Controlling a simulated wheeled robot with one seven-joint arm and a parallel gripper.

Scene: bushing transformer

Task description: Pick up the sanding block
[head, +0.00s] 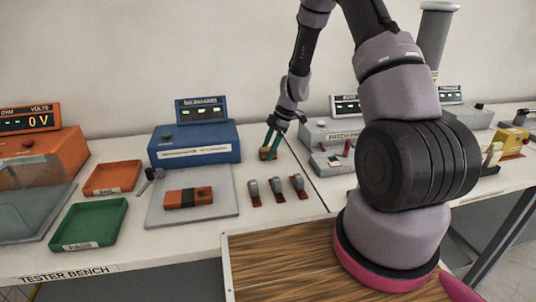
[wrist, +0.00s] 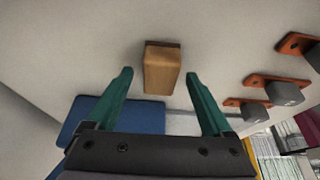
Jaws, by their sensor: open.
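The sanding block is a small brown wooden block (head: 264,153) on the white bench, right of the blue tester. In the wrist view the block (wrist: 162,70) lies ahead of and between the two fingertips. My gripper (wrist: 158,73) has teal fingers spread apart, with a gap on each side of the block. In the head view my gripper (head: 272,138) points down at the block, and its fingers cover part of it. I cannot tell from the views how far down the fingers reach beside the block.
A blue tester (head: 194,143) stands left of the block. Several grey clips on orange bases (head: 276,187) sit in front. A grey pad (head: 222,192) holds an orange device (head: 188,197). Orange (head: 113,178) and green (head: 90,224) trays lie left.

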